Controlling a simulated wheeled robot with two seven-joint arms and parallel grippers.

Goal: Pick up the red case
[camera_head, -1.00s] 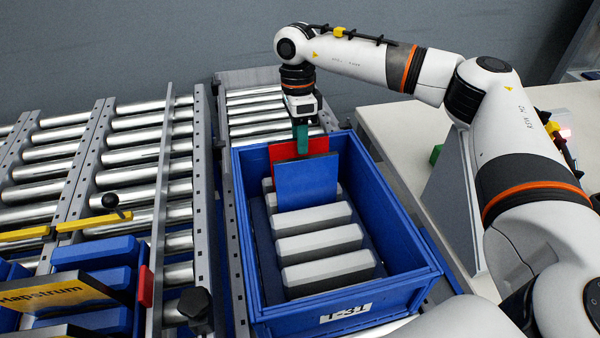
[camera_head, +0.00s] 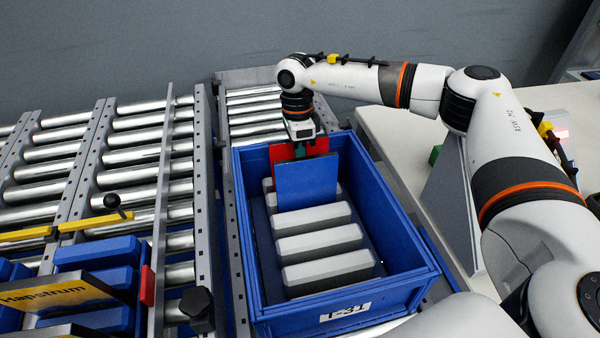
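The red case (camera_head: 279,153) stands upright at the far end of a blue crate (camera_head: 408,240), behind a blue case (camera_head: 306,184) that hides its lower part. My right gripper (camera_head: 300,150) comes down from above onto the top edge of the red case. A green finger shows against the red, with red visible on both sides of it. The fingertips are partly hidden behind the blue case, so I cannot tell whether they grip. My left gripper is not in view.
Several grey ridged slots (camera_head: 318,242) in the crate's near part are empty. Roller conveyors (camera_head: 150,150) lie to the left, with another crate of cases (camera_head: 60,290) at lower left. A pale table (camera_head: 385,130) stands to the right.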

